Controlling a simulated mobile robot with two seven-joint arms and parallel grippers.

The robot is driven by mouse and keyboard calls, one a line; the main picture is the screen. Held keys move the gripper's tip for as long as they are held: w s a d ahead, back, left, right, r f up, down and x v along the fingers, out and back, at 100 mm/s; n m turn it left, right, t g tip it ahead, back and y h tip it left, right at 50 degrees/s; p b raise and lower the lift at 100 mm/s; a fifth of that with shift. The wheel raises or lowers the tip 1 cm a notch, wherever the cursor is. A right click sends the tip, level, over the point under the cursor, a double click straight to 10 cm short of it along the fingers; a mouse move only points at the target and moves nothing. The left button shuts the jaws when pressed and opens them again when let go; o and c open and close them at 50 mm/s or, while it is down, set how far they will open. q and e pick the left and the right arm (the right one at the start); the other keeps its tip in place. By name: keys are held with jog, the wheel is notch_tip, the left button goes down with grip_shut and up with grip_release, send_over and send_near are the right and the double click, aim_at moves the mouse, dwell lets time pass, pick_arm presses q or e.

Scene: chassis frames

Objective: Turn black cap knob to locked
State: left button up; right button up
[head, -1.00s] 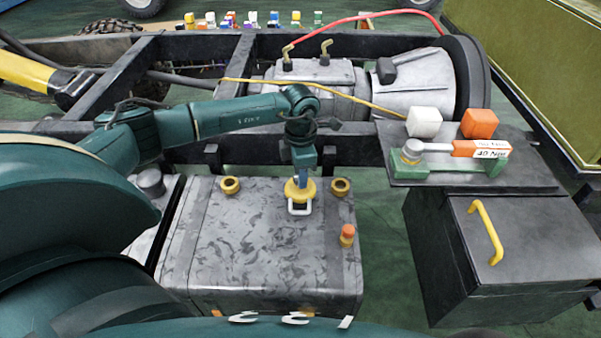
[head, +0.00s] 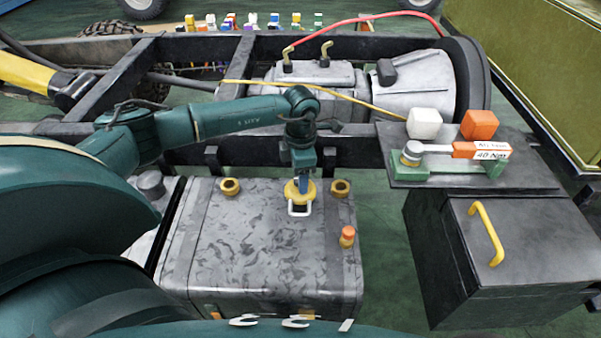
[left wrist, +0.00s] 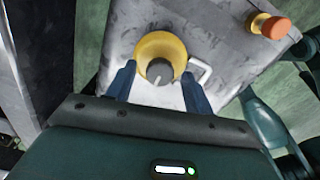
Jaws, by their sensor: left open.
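The black cap knob (left wrist: 159,70) shows in the left wrist view as a dark round cap with a pale line on its top. It sits inside a yellow collar (left wrist: 152,46) on the grey tank. My left gripper (left wrist: 158,78) is open, with one blue finger on each side of the knob and collar. I cannot tell whether the fingers touch them. In the head view my left gripper (head: 301,172) points down over the yellow collar (head: 292,192) on the tank (head: 255,250), and the knob is hidden there. A white loop (head: 299,209) sticks out in front of the collar. My right gripper is not in view.
Two yellow-ringed fittings (head: 229,186) (head: 341,187) flank the collar. An orange-capped fitting (head: 347,236) stands at the tank's right. A black box with a yellow handle (head: 487,233) and a shelf with a torque tool (head: 450,149) are further right.

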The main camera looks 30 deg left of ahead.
pick_arm(q)
notch_tip(320, 180, up, 13)
jog(key=shift+p, duration=0.35)
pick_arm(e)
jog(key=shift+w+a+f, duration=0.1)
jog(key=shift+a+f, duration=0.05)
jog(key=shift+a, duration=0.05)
pick_arm(q)
jog(key=shift+r, duration=0.1)
